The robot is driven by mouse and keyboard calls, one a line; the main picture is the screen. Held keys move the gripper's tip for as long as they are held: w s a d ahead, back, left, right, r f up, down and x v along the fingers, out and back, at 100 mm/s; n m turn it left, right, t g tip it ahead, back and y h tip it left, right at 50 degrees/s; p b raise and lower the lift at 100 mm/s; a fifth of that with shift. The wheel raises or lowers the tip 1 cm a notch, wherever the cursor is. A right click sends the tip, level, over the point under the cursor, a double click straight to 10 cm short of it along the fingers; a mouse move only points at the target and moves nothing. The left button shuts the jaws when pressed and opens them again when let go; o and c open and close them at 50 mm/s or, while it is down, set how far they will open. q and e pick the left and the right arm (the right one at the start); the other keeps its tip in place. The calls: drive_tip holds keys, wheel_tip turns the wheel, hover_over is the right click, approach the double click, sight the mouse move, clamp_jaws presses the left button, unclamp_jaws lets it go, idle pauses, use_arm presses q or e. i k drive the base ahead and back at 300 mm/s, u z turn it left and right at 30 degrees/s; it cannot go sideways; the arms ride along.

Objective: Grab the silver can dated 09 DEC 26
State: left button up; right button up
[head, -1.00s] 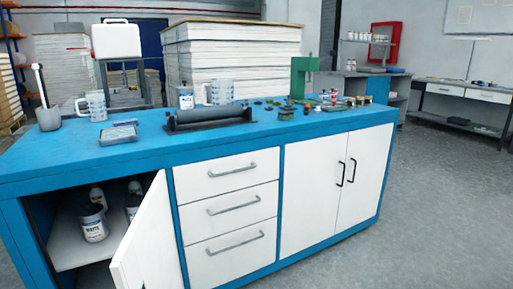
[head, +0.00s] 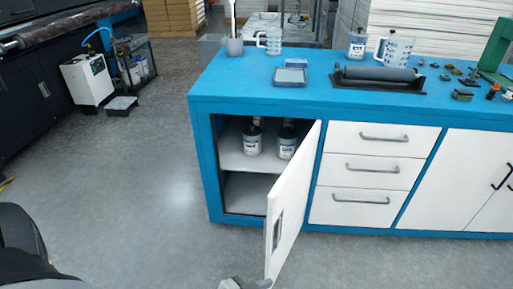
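No date of 09 DEC 26 can be read on any container. Two pale, labelled containers stand on the upper shelf inside the open cabinet: a left container (head: 252,142) and a right container (head: 288,144), partly behind the door edge. Darker shapes show behind them. A similar labelled container (head: 357,46) stands on the blue worktop. A small grey part at the bottom edge, left of the door's foot, looks like the tip of my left gripper (head: 240,284); its fingers cannot be made out. My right gripper is out of view.
The white cabinet door (head: 293,205) stands open toward me, right of the cabinet opening. The blue workbench (head: 232,88) holds jugs, a tray and a roller (head: 378,76). Grey floor (head: 140,190) left of the bench is clear. A white machine (head: 88,78) stands farther back left.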

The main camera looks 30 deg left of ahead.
sight(286, 150)
drive_tip(key=u, duration=0.5)
drive_tip(key=k, duration=1.2)
drive_tip(key=u, duration=1.3)
drive_tip(key=i, duration=1.2)
drive_tip(key=z, duration=0.4)
drive_tip(key=i, duration=1.2)
drive_tip(key=z, duration=1)
